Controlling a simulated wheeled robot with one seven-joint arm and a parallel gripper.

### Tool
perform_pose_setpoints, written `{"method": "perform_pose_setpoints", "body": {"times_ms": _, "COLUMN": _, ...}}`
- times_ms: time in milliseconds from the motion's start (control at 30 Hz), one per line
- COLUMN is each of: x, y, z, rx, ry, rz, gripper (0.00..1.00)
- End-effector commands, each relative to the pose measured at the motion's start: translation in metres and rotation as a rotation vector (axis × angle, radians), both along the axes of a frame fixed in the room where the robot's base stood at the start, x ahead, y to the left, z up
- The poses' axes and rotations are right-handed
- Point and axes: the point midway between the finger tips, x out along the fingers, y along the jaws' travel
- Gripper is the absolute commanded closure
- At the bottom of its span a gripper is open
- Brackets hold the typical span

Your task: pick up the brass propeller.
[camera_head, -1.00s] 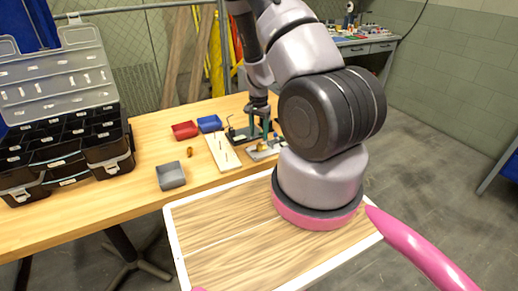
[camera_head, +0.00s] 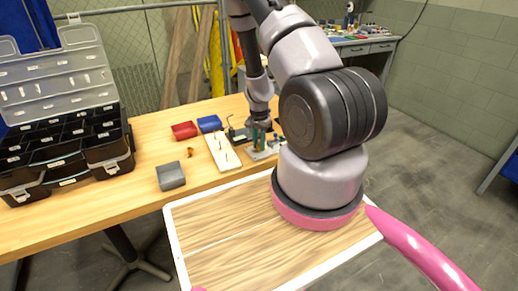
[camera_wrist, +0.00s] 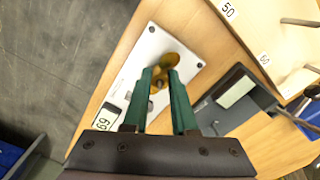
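The brass propeller (camera_wrist: 173,61) sits on a pale plate (camera_wrist: 148,48) with corner holes and a "69" label. In the wrist view it is between and just beyond the green fingertips of my gripper (camera_wrist: 160,75), which stand apart with a gap between them. I cannot tell whether the fingers touch it. In the head view my gripper (camera_head: 259,142) is over the plate (camera_head: 254,156), and the propeller is mostly hidden there.
A dark fixture (camera_wrist: 238,92) stands right of the plate. A white board with pins (camera_head: 222,152), red bin (camera_head: 184,131), blue bin (camera_head: 209,124) and grey bin (camera_head: 170,176) lie left, with a small brass-coloured piece (camera_head: 190,153). An open black organizer (camera_head: 62,158) stands far left.

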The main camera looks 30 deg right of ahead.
Motion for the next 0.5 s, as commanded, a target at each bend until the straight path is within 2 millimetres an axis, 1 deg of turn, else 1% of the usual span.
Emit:
{"method": "perform_pose_setpoints", "body": {"times_ms": 167, "x": 0.0, "y": 0.0, "z": 0.0, "rx": 0.0, "ry": 0.001, "rz": 0.0, "gripper": 1.0}}
{"method": "perform_pose_setpoints", "body": {"times_ms": 267, "x": 0.0, "y": 0.0, "z": 0.003, "rx": 0.0, "ry": 0.0, "rz": 0.0, "gripper": 1.0}}
{"method": "perform_pose_setpoints", "body": {"times_ms": 367, "x": 0.001, "y": 0.001, "z": 0.014, "rx": 0.0, "ry": -0.002, "rz": 0.003, "gripper": 1.0}}
{"method": "perform_pose_setpoints", "body": {"times_ms": 500, "x": 0.001, "y": 0.001, "z": 0.042, "rx": 0.0, "ry": -0.004, "rz": 0.003, "gripper": 1.0}}
